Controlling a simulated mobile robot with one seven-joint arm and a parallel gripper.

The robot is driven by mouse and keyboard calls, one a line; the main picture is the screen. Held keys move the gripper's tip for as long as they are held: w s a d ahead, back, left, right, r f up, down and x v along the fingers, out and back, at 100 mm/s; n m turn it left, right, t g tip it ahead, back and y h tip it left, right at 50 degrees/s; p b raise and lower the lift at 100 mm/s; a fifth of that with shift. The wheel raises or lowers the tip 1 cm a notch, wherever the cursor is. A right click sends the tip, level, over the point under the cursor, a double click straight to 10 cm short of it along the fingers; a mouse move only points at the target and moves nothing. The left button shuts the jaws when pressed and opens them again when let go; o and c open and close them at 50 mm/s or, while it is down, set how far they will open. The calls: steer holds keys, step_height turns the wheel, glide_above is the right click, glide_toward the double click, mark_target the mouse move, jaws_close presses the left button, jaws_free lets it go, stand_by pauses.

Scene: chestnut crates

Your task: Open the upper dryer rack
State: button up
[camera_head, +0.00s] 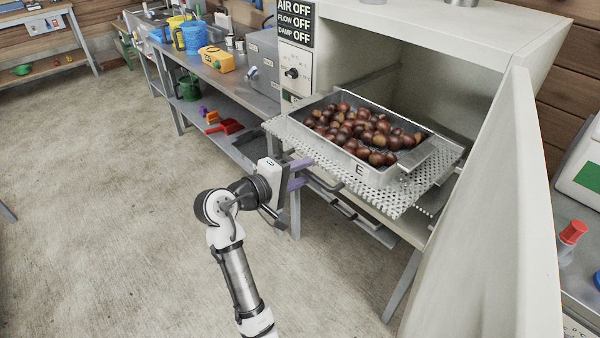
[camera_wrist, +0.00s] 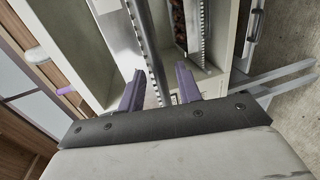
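The dryer (camera_head: 440,45) is a pale cabinet with its door (camera_head: 485,230) swung wide open at the right. A perforated metal rack (camera_head: 385,197) sticks out of its opening. A metal crate (camera_head: 310,132) marked E, filled with chestnuts, stands on this rack. More perforated metal shows just below it at the right, mostly hidden. My gripper (camera_head: 303,174) is at the rack's front left side, beside a grey bar handle (camera_head: 325,186). In the wrist view my gripper (camera_wrist: 160,78) has its purple fingers apart, a perforated strip (camera_wrist: 147,45) passing between or behind them. Contact cannot be told.
A control panel (camera_head: 295,68) reads air, flow and damp off. A workbench (camera_head: 225,85) with jugs and a yellow box stands left of the dryer. A red-topped item (camera_head: 572,233) sits on a side bench at the right. The floor (camera_head: 110,200) at the left is clear.

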steer(key=b+v, duration=0.1)
steer(key=v, duration=1.3)
steer(key=shift+b, duration=0.4)
steer(key=shift+w, duration=0.1)
